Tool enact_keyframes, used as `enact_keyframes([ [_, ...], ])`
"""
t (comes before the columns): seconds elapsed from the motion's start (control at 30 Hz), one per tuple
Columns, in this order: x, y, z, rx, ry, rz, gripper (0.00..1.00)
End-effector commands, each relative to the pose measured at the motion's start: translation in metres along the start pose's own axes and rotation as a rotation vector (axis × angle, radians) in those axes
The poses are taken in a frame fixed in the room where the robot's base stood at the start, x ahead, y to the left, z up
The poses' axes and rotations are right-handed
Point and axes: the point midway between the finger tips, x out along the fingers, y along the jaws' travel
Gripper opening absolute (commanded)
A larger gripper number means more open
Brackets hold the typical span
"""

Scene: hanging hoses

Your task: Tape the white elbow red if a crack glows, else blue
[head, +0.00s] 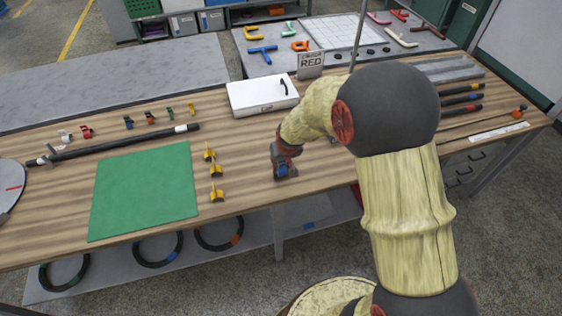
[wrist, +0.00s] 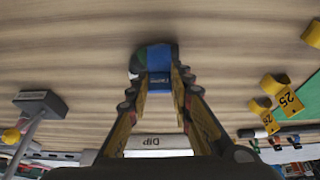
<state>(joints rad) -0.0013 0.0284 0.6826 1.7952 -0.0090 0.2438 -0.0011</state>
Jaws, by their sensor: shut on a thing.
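My gripper (head: 284,172) points down low over the middle of the wooden bench. It is shut on a small blue piece (wrist: 160,66), which shows between the fingertips in the wrist view. The piece has a pale, dark-edged part on its left side; I cannot tell whether it is tape. A whitish bent fitting (head: 401,38), perhaps the white elbow, lies on the grey back table among coloured fittings. No glowing crack can be made out on it at this size.
A white box (head: 262,98) with a black handle stands behind my gripper. Several yellow pieces (head: 217,170) stand to its left, beside a green mat (head: 145,190). A long black hose (head: 125,141) lies farther left. Small coloured clips line the back left.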

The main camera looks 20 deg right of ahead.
Motion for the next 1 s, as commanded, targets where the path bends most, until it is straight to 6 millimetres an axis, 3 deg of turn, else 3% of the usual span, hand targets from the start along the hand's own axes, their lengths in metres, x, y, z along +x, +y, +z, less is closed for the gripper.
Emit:
enact_keyframes([
  [1.0, 0.0111, 0.0001, 0.0056, 0.000, -0.003, 0.000, 0.00],
])
